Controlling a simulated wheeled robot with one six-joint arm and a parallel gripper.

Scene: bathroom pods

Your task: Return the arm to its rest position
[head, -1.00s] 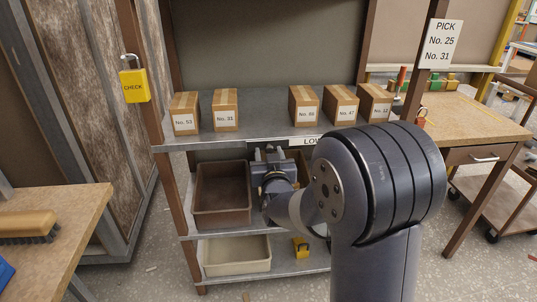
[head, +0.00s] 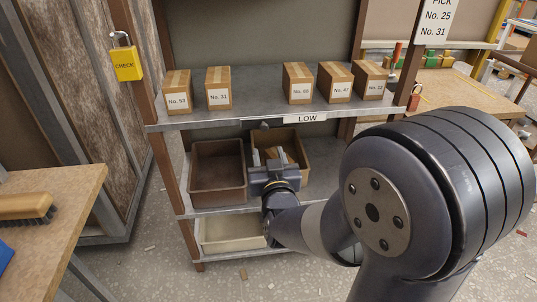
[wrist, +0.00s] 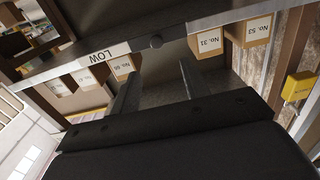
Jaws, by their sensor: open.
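My gripper (head: 273,158) is open, in front of the shelf's middle level, below the edge marked LOW (head: 307,118). Nothing shows held between its fingers. My arm reaches to it from the lower right of the head view. Behind the gripper is a tan bin (head: 303,147), partly hidden, with something brown inside.
Several boxes stand on the upper shelf, among them No. 53 (head: 178,92) and No. 31 (head: 219,89). A brown bin (head: 217,174) is left of the gripper; a cream bin (head: 225,235) is below. A bench with a brush (head: 28,207) is at left.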

